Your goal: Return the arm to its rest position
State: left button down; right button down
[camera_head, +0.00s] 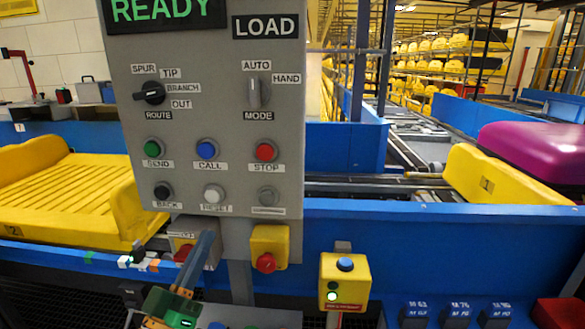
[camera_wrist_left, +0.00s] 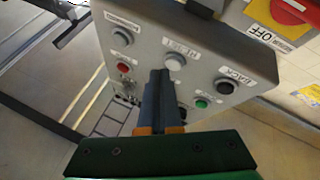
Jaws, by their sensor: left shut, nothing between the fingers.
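My left gripper (camera_head: 208,237) comes in from the bottom left in the head view. Its blue-grey fingers point up and are shut with nothing between them. They overlap the lower edge of the grey control panel (camera_head: 225,130), below the RESET button (camera_head: 213,193). In the left wrist view the shut fingers (camera_wrist_left: 160,75) reach over the panel (camera_wrist_left: 150,30), which appears turned, and hide part of it. I cannot tell whether the fingertips touch it. My right gripper is not in view.
Under the panel are a switch box (camera_head: 184,249), partly behind my fingers, and a yellow box with a red button (camera_head: 266,263). Another yellow box with a blue button (camera_head: 345,282) stands to the right. A yellow tray (camera_head: 65,225) and a purple load (camera_head: 535,150) are on the conveyor behind.

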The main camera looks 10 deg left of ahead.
pick_arm(q)
jog(key=s+d+f+m+g+y, duration=0.15)
jog(key=f+g, duration=0.35)
jog(key=f, duration=0.6)
jog(key=s+d+f+n+g+y, duration=0.1)
jog(key=s+d+f+g+y, duration=0.15)
jog(key=f+g, duration=0.55)
jog(key=s+f+m+g, duration=0.2)
jog(key=s+f+g, duration=0.3)
jog(key=s, duration=0.4)
jog(key=s+f+m+g, duration=0.1)
jog(key=s+f+g, duration=0.1)
jog(key=s+f, duration=0.65)
notch_tip(320, 180, down, 16)
jog(key=s+g, duration=0.2)
jog(key=s+a+f, duration=0.1)
jog(key=s+f, duration=0.9)
jog(key=s, duration=0.2)
jog(key=shift+s+a+g+y, duration=0.3)
jog(key=shift+a+g, duration=0.05)
jog(key=shift+g, duration=0.05)
jog(key=shift+f+m, duration=0.1)
jog(key=shift+m, duration=0.15)
